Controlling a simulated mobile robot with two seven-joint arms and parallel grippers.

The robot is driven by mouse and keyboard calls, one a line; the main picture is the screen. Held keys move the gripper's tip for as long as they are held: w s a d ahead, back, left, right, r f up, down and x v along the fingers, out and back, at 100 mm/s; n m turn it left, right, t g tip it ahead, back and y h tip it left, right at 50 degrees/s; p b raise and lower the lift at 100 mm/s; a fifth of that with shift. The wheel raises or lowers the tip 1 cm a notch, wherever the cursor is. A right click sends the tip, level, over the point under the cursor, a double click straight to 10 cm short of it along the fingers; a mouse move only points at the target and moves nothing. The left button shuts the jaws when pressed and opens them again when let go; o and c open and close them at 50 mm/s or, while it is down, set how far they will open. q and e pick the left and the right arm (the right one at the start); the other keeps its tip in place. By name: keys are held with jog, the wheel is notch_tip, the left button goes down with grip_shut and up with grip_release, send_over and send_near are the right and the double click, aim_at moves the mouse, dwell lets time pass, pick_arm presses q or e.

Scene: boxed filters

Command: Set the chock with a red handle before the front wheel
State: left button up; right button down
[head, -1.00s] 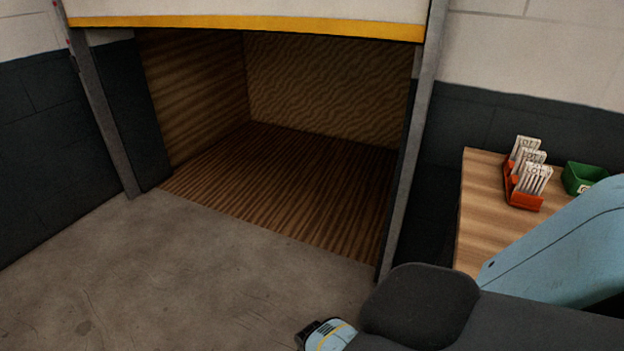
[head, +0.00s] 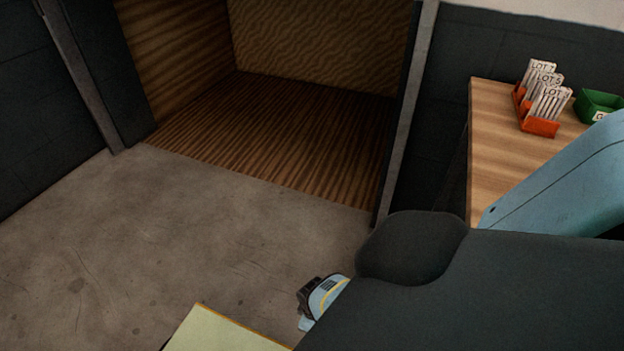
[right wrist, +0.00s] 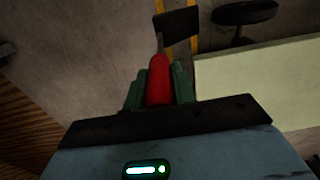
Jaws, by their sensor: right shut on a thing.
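My right gripper (right wrist: 158,88) is shut on the red handle (right wrist: 159,78) of the chock, with its green fingers on both sides of the handle. The dark chock block (right wrist: 178,22) extends beyond the handle, above the grey floor as seen from the wrist; the gap to the floor is hard to judge. In the head view my right arm hides the gripper's fingers and the chock. A dark rounded thing (right wrist: 246,13) shows at the top right of the right wrist view; I cannot tell whether it is the front wheel. My left gripper is out of view.
A pale yellow-green flat surface (head: 220,331) shows at the bottom of the head view and right in the wrist view (right wrist: 270,85). A wooden table (head: 492,150) with an orange card holder (head: 540,126) and green bin (head: 598,105) stands right. Open floor (head: 190,230) lies left.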

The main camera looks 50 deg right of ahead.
jog(key=shift+f+b, duration=1.3)
jog(key=shift+f, duration=0.3)
jog(key=shift+f+b, duration=0.6)
jog(key=shift+b, duration=0.05)
jog(key=shift+a+f, duration=0.1)
jog(key=shift+a, duration=0.05)
jog(key=s+a+p, duration=0.1)
jog(key=a, duration=0.5)
jog(key=shift+s, duration=0.35)
